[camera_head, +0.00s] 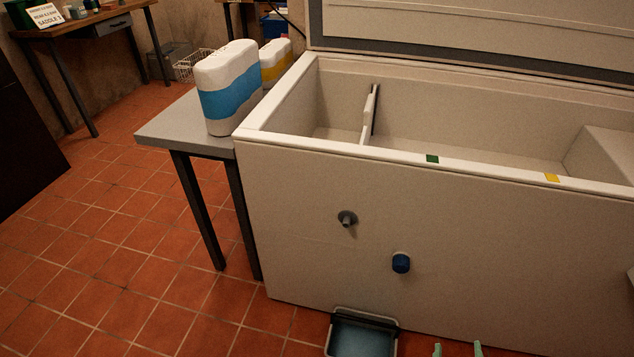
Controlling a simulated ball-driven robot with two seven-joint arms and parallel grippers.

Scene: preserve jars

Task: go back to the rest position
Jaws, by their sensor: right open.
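My right gripper (458,350) shows only as two pale green fingertips at the bottom edge, right of centre. The fingertips are apart, with nothing visible between them. The rest of that gripper is cut off by the frame. They appear in front of the lower part of a white chest freezer (310,265), and no contact can be seen. My left gripper is not in view.
The freezer's lid (480,25) is up, showing a divider (369,115) inside. A grey spout (347,218) and blue cap (401,262) stick out in front. A tray (329,340) lies below. A side table (165,133) holds a blue-banded container (228,92) and a yellow-banded one (276,60). Floor at left is clear.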

